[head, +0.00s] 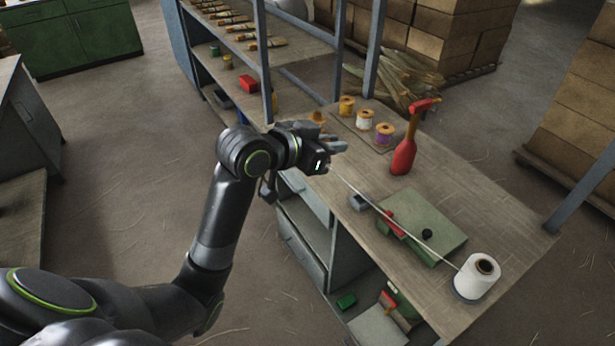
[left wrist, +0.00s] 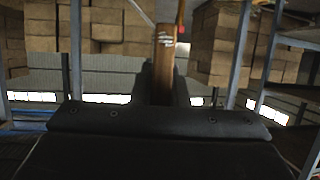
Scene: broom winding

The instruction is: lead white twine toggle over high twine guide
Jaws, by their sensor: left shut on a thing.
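My left gripper (head: 335,147) is shut and held above the far left edge of the workbench. In the left wrist view a brown wooden toggle (left wrist: 165,60) with white marks stands upright between its fingers (left wrist: 163,88). In the head view the toggle is too small or hidden to make out. White twine (head: 380,212) runs taut from the gripper down to the white twine spool (head: 478,274) at the bench's near right corner. A pale strand (left wrist: 141,12) also shows at the top of the left wrist view. I cannot pick out the high twine guide. My right gripper is not in view.
On the workbench (head: 505,215) are a red spray bottle (head: 404,155), several small spools (head: 364,119), and a green board (head: 428,222) with a red part under the twine. Blue-grey posts (head: 373,50) and shelves (head: 215,65) stand behind. Cartons (head: 450,35) are stacked farther back.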

